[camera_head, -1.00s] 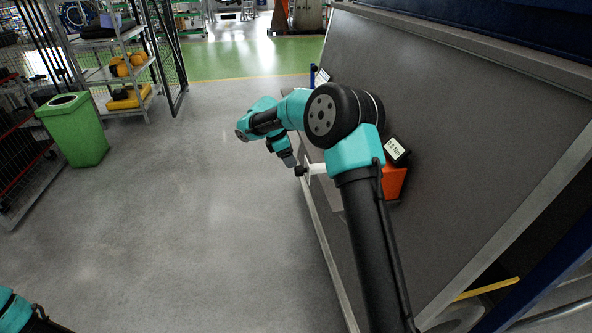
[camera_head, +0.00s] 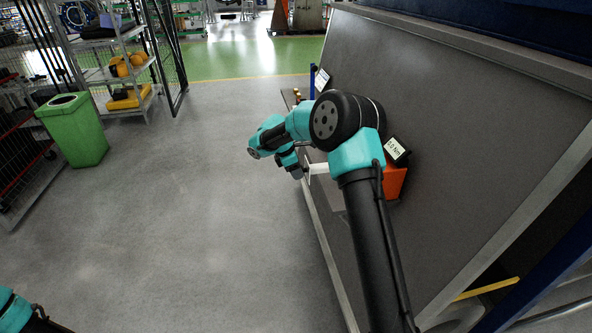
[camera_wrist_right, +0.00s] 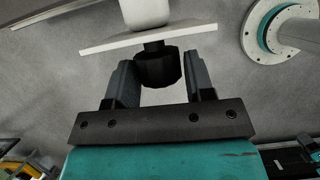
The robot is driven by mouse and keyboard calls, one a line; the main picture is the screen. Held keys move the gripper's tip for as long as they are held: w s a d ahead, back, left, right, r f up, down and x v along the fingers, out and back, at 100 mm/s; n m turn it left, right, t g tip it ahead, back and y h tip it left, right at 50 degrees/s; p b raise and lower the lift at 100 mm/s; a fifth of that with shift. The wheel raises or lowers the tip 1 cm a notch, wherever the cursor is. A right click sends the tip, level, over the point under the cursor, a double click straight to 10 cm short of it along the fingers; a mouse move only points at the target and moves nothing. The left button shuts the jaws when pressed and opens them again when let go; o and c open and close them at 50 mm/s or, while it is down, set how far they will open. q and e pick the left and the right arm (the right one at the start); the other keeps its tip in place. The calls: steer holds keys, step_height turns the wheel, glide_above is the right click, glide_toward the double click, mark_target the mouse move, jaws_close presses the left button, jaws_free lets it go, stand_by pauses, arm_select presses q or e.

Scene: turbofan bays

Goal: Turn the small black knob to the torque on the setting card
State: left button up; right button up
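The small black knob (camera_wrist_right: 158,68) sits between the two fingers of my right gripper (camera_wrist_right: 160,80) in the right wrist view, below a white plate (camera_wrist_right: 150,38). The fingers are close on either side of it; whether they touch it is unclear. In the head view my right gripper (camera_head: 297,172) is at the white part (camera_head: 317,168) beside the bench edge, and the knob is hidden. A small black display (camera_head: 396,150) on an orange body (camera_head: 394,182) shows a reading in Nm; its first digit is hard to read. My left gripper is out of view.
A grey sloped panel (camera_head: 450,130) fills the right side. A small white card (camera_head: 321,80) stands at the bench's far end, too small to read. A green bin (camera_head: 75,130) and shelves stand at left. The grey floor between is clear.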

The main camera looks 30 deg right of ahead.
steer(key=c, duration=0.5)
steer(key=shift+s+t, duration=0.1)
steer(key=shift+t, duration=0.4)
steer(key=shift+c, duration=0.2)
steer(key=shift+s+a+f+m+t+h, duration=0.1)
steer(key=shift+m+t+h, duration=0.3)
steer(key=shift+t, duration=0.7)
steer(key=shift+s+m+t+h, duration=0.1)
steer(key=shift+m+t+h, duration=0.1)
steer(key=shift+t+h, duration=0.65)
steer(key=shift+s+f+m+t+h, duration=0.1)
steer(key=shift+m+t+h, duration=0.3)
steer(key=shift+t, duration=0.9)
steer(key=shift+s+f+m+t+h, duration=0.15)
steer(key=shift+t+h, duration=0.3)
steer(key=shift+t, duration=0.8)
steer(key=shift+w, duration=0.1)
steer(key=o, duration=0.9)
steer(key=shift+r, duration=0.1)
steer(key=shift+a, duration=0.1)
